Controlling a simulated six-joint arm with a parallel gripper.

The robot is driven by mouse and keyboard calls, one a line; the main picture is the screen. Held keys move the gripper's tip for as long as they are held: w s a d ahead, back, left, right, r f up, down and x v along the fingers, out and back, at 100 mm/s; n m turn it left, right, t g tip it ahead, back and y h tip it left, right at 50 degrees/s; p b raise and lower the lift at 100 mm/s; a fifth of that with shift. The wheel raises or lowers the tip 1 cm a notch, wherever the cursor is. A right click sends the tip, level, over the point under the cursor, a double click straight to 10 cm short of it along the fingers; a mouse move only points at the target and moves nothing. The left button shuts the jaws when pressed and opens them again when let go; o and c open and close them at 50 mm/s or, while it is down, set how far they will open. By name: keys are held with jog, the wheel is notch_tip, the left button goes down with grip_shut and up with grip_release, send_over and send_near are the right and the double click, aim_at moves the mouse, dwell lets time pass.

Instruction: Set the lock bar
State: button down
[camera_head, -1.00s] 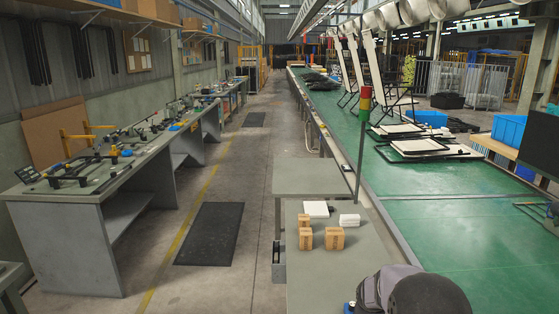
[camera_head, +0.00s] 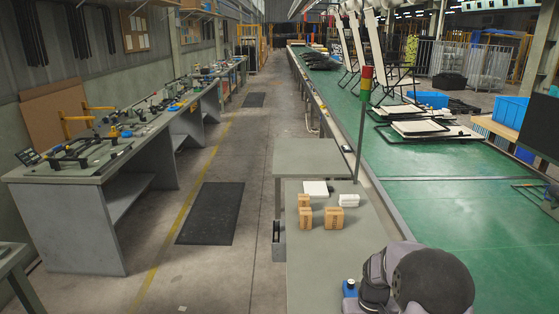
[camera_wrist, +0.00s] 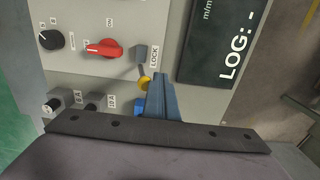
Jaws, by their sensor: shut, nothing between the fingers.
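In the wrist view a light grey control panel (camera_wrist: 85,68) fills the upper middle. Beside its LOCK label is a grey lock bar mount (camera_wrist: 141,54), with a thin stem running down to a yellow tip (camera_wrist: 145,83). My gripper (camera_wrist: 161,82) shows as blue-grey fingers, shut and empty, just right of the yellow tip. I cannot tell whether they touch. A blue part (camera_wrist: 140,106) lies left of the fingers, partly hidden. In the head view my dark arm covers the bottom right; the fingers are hidden there.
The panel also carries a red switch (camera_wrist: 104,48) by ON, a black knob (camera_wrist: 51,40), small lower knobs (camera_wrist: 54,104), and a dark LOG display (camera_wrist: 220,40). In the head view, cardboard boxes (camera_head: 334,218) stand on a grey table beside the green conveyor (camera_head: 450,215).

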jog(key=shift+d+r, duration=0.15)
jog(key=shift+d, duration=0.7)
jog(key=shift+d, duration=0.15)
jog(key=shift+d+f, duration=0.2)
jog(key=shift+d, duration=1)
jog(key=shift+d+f, duration=0.1)
jog(key=shift+d, duration=0.05)
jog(key=shift+d+f, duration=0.35)
jog(key=shift+d, duration=0.2)
notch_tip(320, 180, up, 8)
jog(key=a+p, duration=0.1)
jog(key=p, duration=0.5)
dwell(0.4)
jog(key=shift+a, duration=0.1)
